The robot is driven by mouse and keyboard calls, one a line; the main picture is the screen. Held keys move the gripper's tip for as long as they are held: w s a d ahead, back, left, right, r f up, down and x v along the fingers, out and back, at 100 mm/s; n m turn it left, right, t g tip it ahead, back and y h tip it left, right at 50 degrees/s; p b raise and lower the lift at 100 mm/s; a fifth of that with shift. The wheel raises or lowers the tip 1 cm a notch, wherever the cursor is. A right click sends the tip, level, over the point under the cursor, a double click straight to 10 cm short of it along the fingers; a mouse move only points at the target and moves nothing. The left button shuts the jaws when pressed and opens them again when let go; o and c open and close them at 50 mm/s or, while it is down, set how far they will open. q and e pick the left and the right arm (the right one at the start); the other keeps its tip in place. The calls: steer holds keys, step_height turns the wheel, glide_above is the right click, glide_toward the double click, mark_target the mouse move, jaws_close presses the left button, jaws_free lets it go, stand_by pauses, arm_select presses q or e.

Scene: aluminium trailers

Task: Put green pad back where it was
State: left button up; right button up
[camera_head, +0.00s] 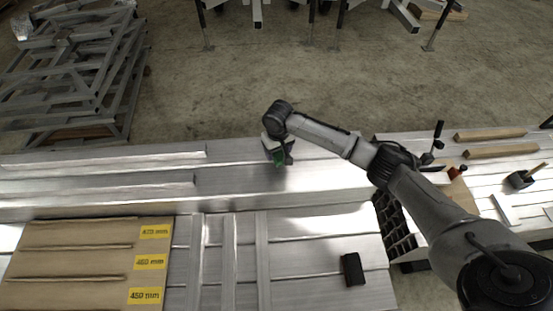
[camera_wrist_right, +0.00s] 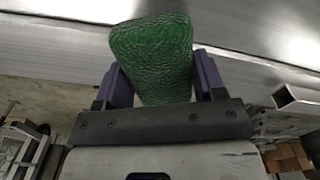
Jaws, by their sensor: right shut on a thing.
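The green pad (camera_wrist_right: 152,58) has a wrinkled surface and sits between the two purple fingers of my right gripper (camera_wrist_right: 160,82) in the right wrist view. The fingers press on it from both sides. In the head view, my right gripper (camera_head: 280,156) hangs over the far part of the aluminium bed, and a small part of the green pad (camera_head: 279,160) shows between its fingers. Whether the pad touches the metal below cannot be told. My left gripper is not in either view.
A black block (camera_head: 353,269) lies on the metal bed at the front right. A wooden board (camera_head: 75,262) with yellow millimetre labels lies at the front left. Metal bars lie beside it. Right of the bed are a dark slotted rack (camera_head: 396,228) and a bench with wooden strips (camera_head: 490,135).

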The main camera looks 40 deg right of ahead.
mark_target(277, 157)
steer(key=shift+w+a+f, duration=0.15)
steer(key=shift+w+f, duration=0.05)
steer(key=shift+w, duration=0.05)
steer(key=shift+f+b, duration=0.8)
steer(key=shift+f, duration=1.2)
steer(key=o, duration=0.9)
steer(key=shift+f, duration=0.1)
